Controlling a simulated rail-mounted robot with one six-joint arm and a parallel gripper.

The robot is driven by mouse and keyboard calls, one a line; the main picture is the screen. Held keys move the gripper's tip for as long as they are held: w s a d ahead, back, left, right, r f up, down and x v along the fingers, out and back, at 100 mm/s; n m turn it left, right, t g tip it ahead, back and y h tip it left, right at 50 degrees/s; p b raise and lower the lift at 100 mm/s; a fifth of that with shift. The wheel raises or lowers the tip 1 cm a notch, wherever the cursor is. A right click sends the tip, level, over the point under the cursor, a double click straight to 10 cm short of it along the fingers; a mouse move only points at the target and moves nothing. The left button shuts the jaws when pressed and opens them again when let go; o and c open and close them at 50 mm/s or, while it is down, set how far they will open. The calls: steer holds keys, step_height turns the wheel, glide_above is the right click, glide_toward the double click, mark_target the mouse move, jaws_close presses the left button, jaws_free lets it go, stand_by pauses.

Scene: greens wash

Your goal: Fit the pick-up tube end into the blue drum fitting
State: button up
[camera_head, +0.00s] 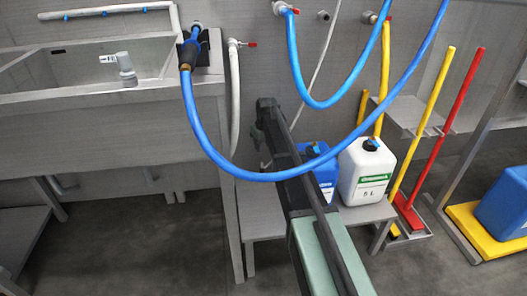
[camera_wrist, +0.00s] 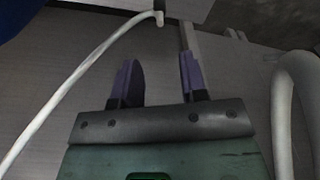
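My gripper (camera_wrist: 158,72) shows two purple fingers apart in the wrist view, with nothing between them. In the head view my arm reaches toward the wall beside the sink, and the fingers are hard to make out. A thin white tube (camera_wrist: 90,72) runs left of the fingers in the wrist view, up to a small end piece (camera_wrist: 159,18) beyond them. A thin pale tube (camera_head: 320,60) also hangs down the wall in the head view, its lower part partly behind my arm.
A white drum (camera_head: 366,172) with a green label stands right of the blue drum on the bench (camera_head: 262,222). Blue hoses (camera_head: 205,140) loop across the view. A steel sink (camera_head: 100,110) is left; yellow and red handled tools (camera_head: 463,95) stand right. A thick white hose (camera_wrist: 283,110) is at the wrist view's right.

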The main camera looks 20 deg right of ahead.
mark_target(262, 164)
steer(key=f+b, duration=0.7)
steer(key=w+f+b, duration=0.1)
steer(key=f+b, duration=0.2)
steer(key=f, duration=0.1)
steer(key=shift+w+a+b, duration=0.1)
steer(key=shift+a+b, duration=0.1)
steer(key=shift+b, duration=0.2)
steer(key=shift+r, duration=0.15)
steer(key=shift+c, duration=0.2)
jaws_close()
steer(key=shift+r+p, duration=0.15)
steer(key=shift+p, duration=0.15)
steer(key=shift+r+p, duration=2.25)
steer(key=shift+r, duration=0.05)
step_height(262, 164, up, 8)
steer(key=p, duration=0.8)
steer(key=shift+r+p, duration=0.25)
steer(key=shift+p, duration=0.05)
